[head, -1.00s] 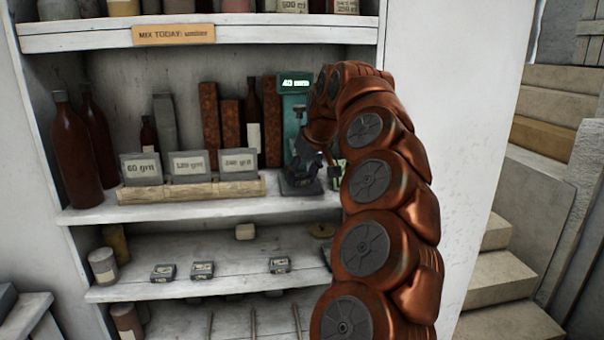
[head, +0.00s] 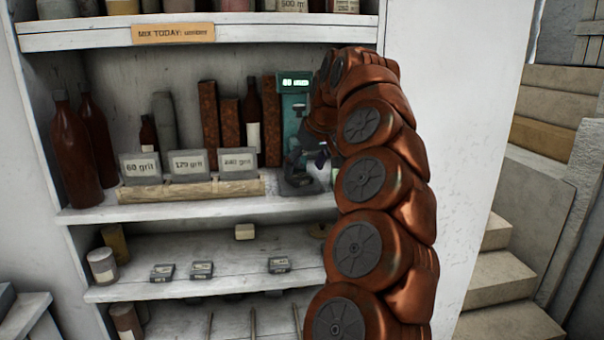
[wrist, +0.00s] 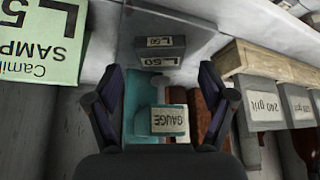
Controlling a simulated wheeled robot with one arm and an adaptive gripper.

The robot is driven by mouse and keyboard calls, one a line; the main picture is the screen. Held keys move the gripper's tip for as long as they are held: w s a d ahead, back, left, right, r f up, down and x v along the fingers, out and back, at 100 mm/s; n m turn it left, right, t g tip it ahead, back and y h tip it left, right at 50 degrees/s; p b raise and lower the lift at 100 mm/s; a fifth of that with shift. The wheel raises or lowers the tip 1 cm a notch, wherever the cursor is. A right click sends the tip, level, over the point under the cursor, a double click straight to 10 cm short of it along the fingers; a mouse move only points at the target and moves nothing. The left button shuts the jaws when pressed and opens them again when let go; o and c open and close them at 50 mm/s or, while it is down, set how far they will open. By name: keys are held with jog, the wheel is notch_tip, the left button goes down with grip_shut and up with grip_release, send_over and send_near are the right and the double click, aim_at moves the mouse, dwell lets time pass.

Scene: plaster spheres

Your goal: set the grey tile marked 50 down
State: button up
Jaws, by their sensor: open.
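In the wrist view, the grey tile marked 50 (wrist: 160,48) sits in front of my gripper, with "L 50" showing on two of its faces. It rests on a smooth grey surface beyond the fingertips. My gripper (wrist: 160,82) is open; its dark fingers stand apart on either side, with nothing between the tips touching them. The green gauge (wrist: 148,115), with a "GAUGE" label, is below the tile in this view. In the head view, the gauge (head: 293,105) stands on the middle shelf with a lit display. My arm hides much of the gripper and tile there.
A wooden rack (head: 190,190) with grit blocks stands left of the gauge. A green sample card (wrist: 45,40) is at the wrist view's upper left. Bottles (head: 75,150) stand further left. Several small tiles (head: 201,270) lie on the shelf below.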

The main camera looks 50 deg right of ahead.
jog(key=v, duration=0.9)
jog(key=shift+r, duration=0.3)
jog(key=w+a+f+n+g+y, duration=0.1)
jog(key=w+a+f+n, duration=0.1)
jog(key=a, duration=0.5)
jog(key=w+a+f+n, duration=0.1)
jog(key=a+f, duration=0.1)
jog(key=a, duration=0.6)
jog(key=s+a+f+n+g, duration=0.1)
jog(key=s+a+f, duration=0.1)
jog(key=a+f, duration=0.3)
jog(key=s+a+f+n+g, duration=0.1)
jog(key=s+a+f, duration=0.1)
jog(key=a, duration=0.5)
jog(key=s+a+f+m+g, duration=0.1)
jog(key=s+a+f, duration=0.3)
jog(key=s+f, duration=0.7)
jog(key=s+a+f+m+g, duration=0.1)
jog(key=s+a+f+g, duration=0.2)
jog(key=s+f, duration=0.8)
jog(key=shift+s+a+g+y, duration=0.3)
jog(key=shift+s+a, duration=0.25)
jog(key=shift+a, duration=0.65)
